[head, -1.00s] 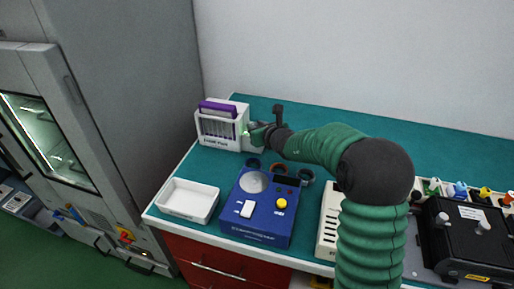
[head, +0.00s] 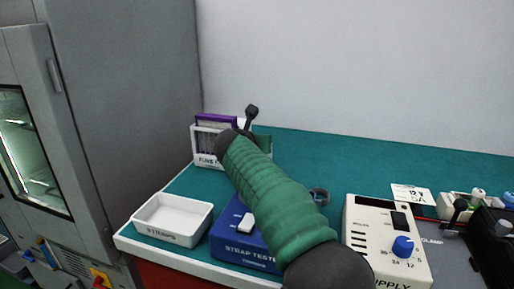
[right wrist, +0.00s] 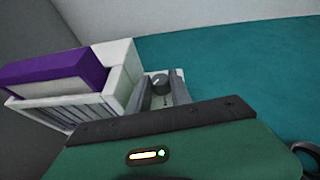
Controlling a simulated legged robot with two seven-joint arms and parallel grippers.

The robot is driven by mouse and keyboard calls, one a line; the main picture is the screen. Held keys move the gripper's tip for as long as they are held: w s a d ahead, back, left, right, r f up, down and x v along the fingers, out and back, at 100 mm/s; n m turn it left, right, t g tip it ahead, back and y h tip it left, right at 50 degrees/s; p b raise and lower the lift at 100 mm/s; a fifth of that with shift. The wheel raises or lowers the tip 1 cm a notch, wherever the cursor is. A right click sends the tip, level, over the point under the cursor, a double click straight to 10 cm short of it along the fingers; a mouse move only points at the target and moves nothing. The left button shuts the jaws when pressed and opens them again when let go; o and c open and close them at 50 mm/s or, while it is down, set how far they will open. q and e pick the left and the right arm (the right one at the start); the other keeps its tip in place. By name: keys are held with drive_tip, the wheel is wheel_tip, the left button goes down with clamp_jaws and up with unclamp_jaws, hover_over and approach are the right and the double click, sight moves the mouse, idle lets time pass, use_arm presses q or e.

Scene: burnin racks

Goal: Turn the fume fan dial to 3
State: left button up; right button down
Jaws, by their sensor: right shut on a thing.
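The fume fan unit is a white slotted box (head: 205,160) with a purple-topped filter, at the back left of the bench. It shows large at the left of the right wrist view (right wrist: 120,75). Its dial (right wrist: 160,80), a dark grey knob with a pale pointer mark, sits on a light panel at the box's right side. My right gripper (right wrist: 161,93) has one finger on each side of the dial and is shut on it. The dial's numbers are too small to read. In the head view my right arm hides the dial and fingertips. My left gripper is not in view.
A white tray (head: 150,212) and a blue strap tester (head: 228,245) stand at the front left; my arm covers much of the tester. A cream power supply (head: 365,225) with a blue knob is right of my arm. The teal bench top (head: 350,165) is clear at the back.

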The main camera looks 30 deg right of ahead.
drive_tip(key=shift+a+f+m+g+h, duration=0.1)
drive_tip(key=shift+m+g+h, duration=0.2)
drive_tip(key=shift+g, duration=0.1)
drive_tip(key=c, duration=1.5)
unclamp_jaws()
drive_tip(key=p+v, duration=0.3)
drive_tip(key=v, duration=1.3)
drive_tip(key=shift+s+a, duration=0.2)
drive_tip(key=shift+a, duration=0.05)
